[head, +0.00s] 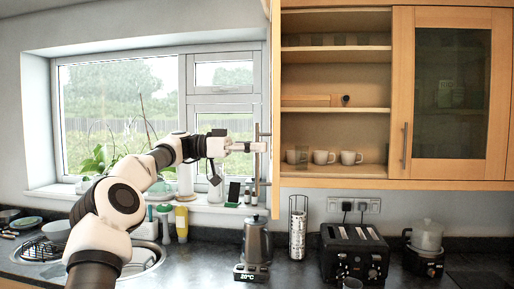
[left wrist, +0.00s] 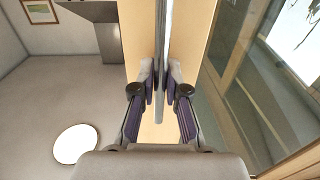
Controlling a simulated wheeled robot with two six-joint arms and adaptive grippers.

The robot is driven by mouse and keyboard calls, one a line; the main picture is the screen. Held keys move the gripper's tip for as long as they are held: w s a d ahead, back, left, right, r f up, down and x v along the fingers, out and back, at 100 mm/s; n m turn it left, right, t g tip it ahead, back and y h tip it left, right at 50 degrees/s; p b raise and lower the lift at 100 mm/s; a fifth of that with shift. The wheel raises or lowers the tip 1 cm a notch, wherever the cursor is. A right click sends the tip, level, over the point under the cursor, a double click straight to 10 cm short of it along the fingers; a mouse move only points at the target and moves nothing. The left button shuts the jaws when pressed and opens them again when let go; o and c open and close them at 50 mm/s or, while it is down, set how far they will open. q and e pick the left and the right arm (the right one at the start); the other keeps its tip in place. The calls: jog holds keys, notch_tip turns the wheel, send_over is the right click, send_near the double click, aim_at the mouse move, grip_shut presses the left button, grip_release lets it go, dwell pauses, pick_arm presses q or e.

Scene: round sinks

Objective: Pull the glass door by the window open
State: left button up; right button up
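The glass door by the window (head: 275,90) stands swung out from the left side of the wooden cabinet, seen nearly edge-on in the head view. Its upright metal bar handle (head: 257,185) is on the side facing the window. My left gripper (head: 259,147) reaches the handle from the left. In the left wrist view, its fingers (left wrist: 161,82) close in on both sides of the grey handle bar (left wrist: 162,45), in front of the door's wooden frame (left wrist: 136,45). The door's glass pane (left wrist: 235,100) is to the right. My right gripper is not in view.
The cabinet's left compartment shows open shelves with white cups (head: 321,157). The right glass door (head: 450,90) is shut. Below are a kettle (head: 256,242), a toaster (head: 353,250) and bottles (head: 181,222) near the sill. The window (head: 120,110) is behind my left arm.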

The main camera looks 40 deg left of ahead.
pick_arm(q)
jog(key=shift+a, duration=0.15)
jog(key=v, duration=0.7)
jog(key=shift+s+a+f, duration=0.1)
jog(key=shift+s+a, duration=0.05)
dwell(0.3)
